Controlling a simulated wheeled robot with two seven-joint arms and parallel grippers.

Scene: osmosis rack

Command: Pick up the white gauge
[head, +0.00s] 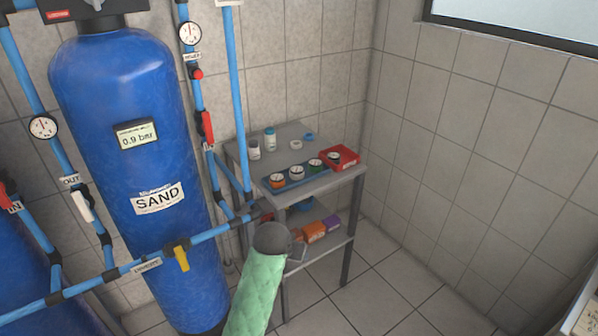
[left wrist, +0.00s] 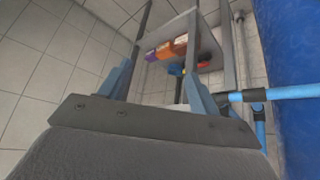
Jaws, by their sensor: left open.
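The white gauge (head: 297,172) sits on the top of the grey rack (head: 245,172), in the blue tray (head: 325,176), between an orange gauge (head: 277,181) and a green gauge (head: 316,165). My left arm rises in a green sleeve from the bottom of the head view and ends below and in front of the tray; its fingers are largely hidden there. In the left wrist view my left gripper (left wrist: 158,68) is open, with its two fingers apart and nothing visibly held between them. The white gauge does not show in that view. My right gripper is not in view.
A red box (head: 345,153) with a dark-rimmed gauge is right of the tray. Bottles (head: 270,140) stand behind. The lower shelf holds orange and purple boxes (head: 315,231). The blue sand tank (head: 130,180) and blue pipes (head: 215,233) crowd the left. Floor right of the rack is clear.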

